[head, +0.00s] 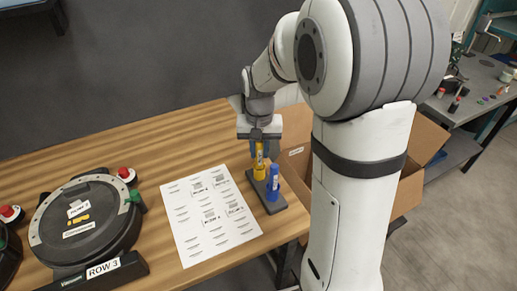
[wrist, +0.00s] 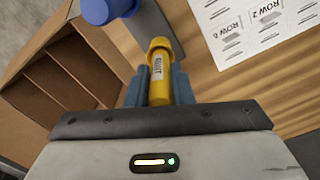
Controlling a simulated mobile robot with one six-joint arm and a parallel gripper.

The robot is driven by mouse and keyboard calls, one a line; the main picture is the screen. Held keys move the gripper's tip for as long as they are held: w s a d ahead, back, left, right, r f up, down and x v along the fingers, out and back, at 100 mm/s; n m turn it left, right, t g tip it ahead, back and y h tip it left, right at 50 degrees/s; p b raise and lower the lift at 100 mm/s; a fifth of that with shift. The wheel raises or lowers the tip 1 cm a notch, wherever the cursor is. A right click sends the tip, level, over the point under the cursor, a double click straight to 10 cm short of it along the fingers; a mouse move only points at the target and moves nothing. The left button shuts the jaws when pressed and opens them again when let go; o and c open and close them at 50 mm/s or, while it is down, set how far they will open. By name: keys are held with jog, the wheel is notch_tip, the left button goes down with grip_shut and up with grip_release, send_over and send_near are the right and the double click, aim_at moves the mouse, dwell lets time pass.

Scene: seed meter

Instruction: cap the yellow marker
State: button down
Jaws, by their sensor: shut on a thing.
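The yellow marker (head: 259,158) is upright in my gripper (head: 259,145), above a dark stand (head: 279,206) near the table's right end. In the wrist view, the fingers are shut on both sides of its labelled barrel (wrist: 160,88). A wider yellow piece, which looks like its cap (wrist: 160,44), is at the barrel's lower end, on the stand. Barrel and cap are in line and appear to meet; I cannot tell how deep the barrel sits. A blue marker (head: 273,178) stands upright beside it on the stand and also shows in the wrist view (wrist: 108,10).
A printed sheet (head: 205,215) lies left of the stand. A round grey seed-meter unit (head: 85,225) with red and green knobs is farther left. Open cardboard boxes (head: 408,185) stand beyond the table's right edge. The wooden table behind the sheet is clear.

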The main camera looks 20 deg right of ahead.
jog(key=shift+f+b, duration=0.5)
jog(key=shift+f, duration=0.25)
dwell(0.7)
jog(key=c, duration=1.2)
grip_release()
notch_tip(320, 180, up, 7)
jog(key=shift+r, duration=0.45)
jog(key=s+n+t, duration=0.1)
jog(key=s, duration=0.5)
jog(key=s+n+t, duration=0.1)
jog(key=s, duration=0.5)
jog(key=s+f+n, duration=0.1)
jog(key=s, duration=0.5)
jog(key=shift+s+f+t, duration=0.1)
jog(key=shift+t, duration=0.3)
